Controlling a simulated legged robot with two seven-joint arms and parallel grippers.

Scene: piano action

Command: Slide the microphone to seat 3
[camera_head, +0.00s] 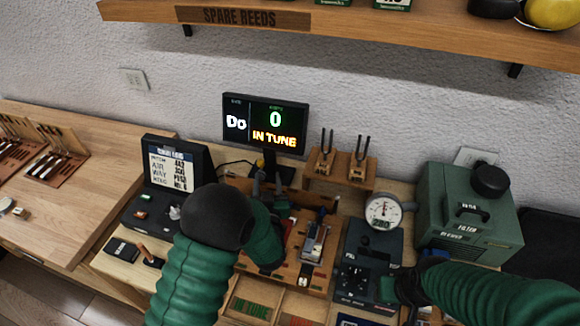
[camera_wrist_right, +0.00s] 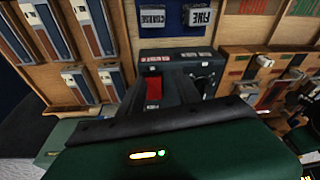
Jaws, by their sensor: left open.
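The wooden workboard (camera_head: 290,270) stands in the middle of the bench, below the tuner display (camera_head: 265,125), which reads "Do", 0 and "IN TUNE". A pale metallic piece (camera_head: 314,236) sits on a dark mount on the board's right half. I cannot tell whether it is the microphone, and no seat number is readable.
The gauge unit (camera_head: 368,255) with a round dial and the green filter box (camera_head: 470,215) stand right of the board. A tuning-fork rack (camera_head: 340,172) is behind. A small screen device (camera_head: 178,168) stands left. The left tabletop (camera_head: 75,210) has free room.

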